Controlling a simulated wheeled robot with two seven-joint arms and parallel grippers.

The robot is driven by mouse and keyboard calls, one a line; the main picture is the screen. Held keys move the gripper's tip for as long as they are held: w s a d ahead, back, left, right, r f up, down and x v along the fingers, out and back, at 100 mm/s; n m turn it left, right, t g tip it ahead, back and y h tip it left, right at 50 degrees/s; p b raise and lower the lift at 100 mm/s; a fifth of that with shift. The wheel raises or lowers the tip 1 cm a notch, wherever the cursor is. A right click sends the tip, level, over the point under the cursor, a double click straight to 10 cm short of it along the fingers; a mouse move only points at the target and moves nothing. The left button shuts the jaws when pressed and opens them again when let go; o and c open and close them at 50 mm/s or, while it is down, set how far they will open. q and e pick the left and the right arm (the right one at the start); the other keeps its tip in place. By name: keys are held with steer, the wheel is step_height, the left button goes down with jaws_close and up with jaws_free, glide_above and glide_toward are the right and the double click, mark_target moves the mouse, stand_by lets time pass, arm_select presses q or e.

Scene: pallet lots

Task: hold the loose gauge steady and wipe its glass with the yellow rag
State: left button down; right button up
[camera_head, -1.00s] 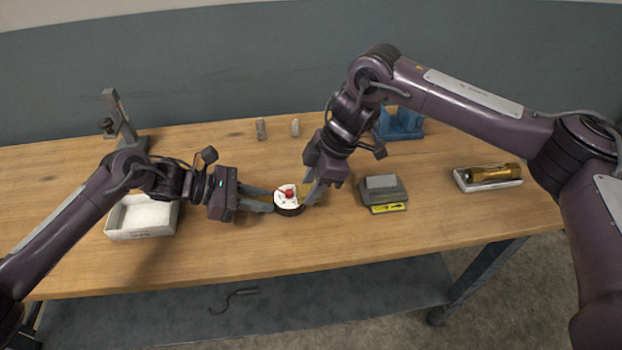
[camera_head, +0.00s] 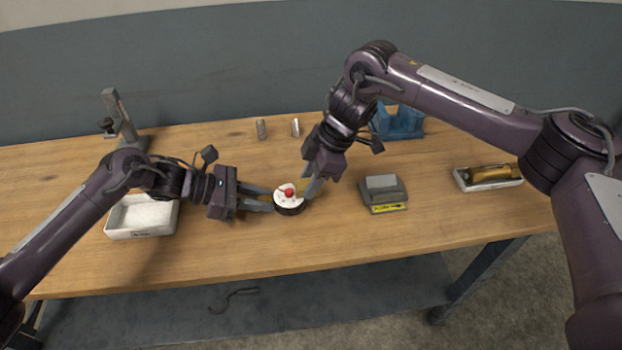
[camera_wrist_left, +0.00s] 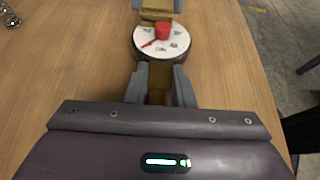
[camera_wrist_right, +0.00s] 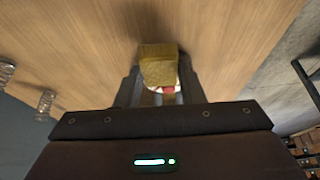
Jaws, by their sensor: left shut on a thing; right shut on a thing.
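The gauge (camera_head: 289,207) is round, with a white face, red centre and dark rim. It is near the middle of the bench, and its face shows upward in the left wrist view (camera_wrist_left: 150,44). My left gripper (camera_head: 270,199) is shut on its brass-coloured stem (camera_wrist_left: 160,88) from the left. My right gripper (camera_head: 309,187) is shut on the folded yellow rag (camera_wrist_right: 158,66), at the far right edge of the gauge's face. Whether the rag touches the glass I cannot tell. In the right wrist view the rag hides most of the gauge.
A white tray (camera_head: 117,231) stands left, below a metal stand (camera_head: 121,118). A grey block with a yellow label (camera_head: 384,190) is right of the gauge. A brass cylinder (camera_head: 488,172) lies in a tray farther right.

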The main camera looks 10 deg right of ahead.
arm_select(q)
steer(key=shift+s, duration=0.1)
arm_select(e)
steer(key=shift+s+d+f, duration=0.1)
steer(key=shift+f, duration=0.05)
steer(key=shift+s, duration=0.85)
steer(key=shift+w, duration=1)
steer(key=shift+s, duration=0.2)
steer(key=shift+s, duration=0.75)
